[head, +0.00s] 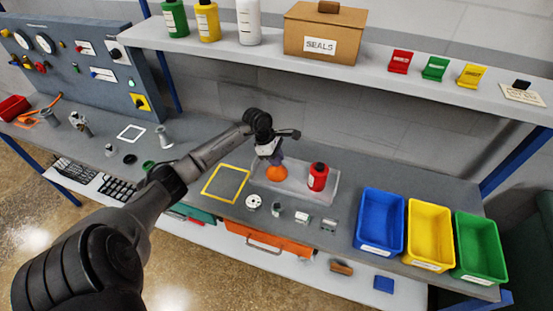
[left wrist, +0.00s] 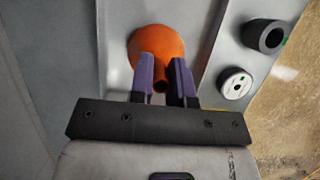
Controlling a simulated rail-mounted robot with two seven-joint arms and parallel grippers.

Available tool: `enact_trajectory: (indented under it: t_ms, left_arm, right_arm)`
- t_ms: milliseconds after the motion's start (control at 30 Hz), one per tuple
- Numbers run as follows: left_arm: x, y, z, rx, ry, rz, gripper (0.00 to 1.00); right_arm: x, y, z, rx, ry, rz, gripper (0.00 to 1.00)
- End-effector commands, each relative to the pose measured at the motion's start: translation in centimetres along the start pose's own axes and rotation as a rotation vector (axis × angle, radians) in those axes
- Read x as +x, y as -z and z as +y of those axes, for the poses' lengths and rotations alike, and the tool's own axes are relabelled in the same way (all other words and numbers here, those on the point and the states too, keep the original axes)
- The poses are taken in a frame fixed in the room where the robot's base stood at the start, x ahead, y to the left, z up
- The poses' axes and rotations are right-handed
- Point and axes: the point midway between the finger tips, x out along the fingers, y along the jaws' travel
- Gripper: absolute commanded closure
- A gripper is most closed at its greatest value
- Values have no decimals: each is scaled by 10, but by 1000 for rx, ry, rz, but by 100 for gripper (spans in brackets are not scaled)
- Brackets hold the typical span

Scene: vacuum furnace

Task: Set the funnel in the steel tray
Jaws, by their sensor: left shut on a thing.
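The orange funnel (head: 277,172) is in the fingers of my left gripper (head: 272,158), over the left part of the steel tray (head: 300,195). In the left wrist view the funnel (left wrist: 157,45) has its wide cone away from me and its narrow spout between the two purple fingers (left wrist: 165,75). The gripper is shut on the spout. I cannot tell whether the cone touches the tray floor. A red bottle (head: 318,177) stands in the right part of the tray. My right gripper is not in view.
A yellow square outline (head: 226,183) lies left of the tray. Several small metal parts, including a round white one (head: 253,202), stand along the tray's front. Blue (head: 380,220), yellow (head: 429,235) and green (head: 478,245) bins are at the right. A shelf (head: 340,62) overhangs the back.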

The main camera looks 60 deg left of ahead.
Motion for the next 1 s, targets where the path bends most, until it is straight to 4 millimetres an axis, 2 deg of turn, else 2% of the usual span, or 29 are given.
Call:
enact_trajectory:
  t_ms: [400, 433, 667, 1000]
  left_arm:
    - [6, 3, 0, 1, -1, 1, 100]
    - [4, 2, 0, 1, -1, 1, 80]
    - [4, 2, 0, 1, -1, 0, 58]
    - [-1, 0, 0, 1, -1, -1, 57]
  right_arm:
    - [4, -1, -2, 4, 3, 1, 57]
    - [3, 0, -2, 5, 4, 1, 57]
    - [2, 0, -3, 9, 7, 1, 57]
    - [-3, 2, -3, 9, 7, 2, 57]
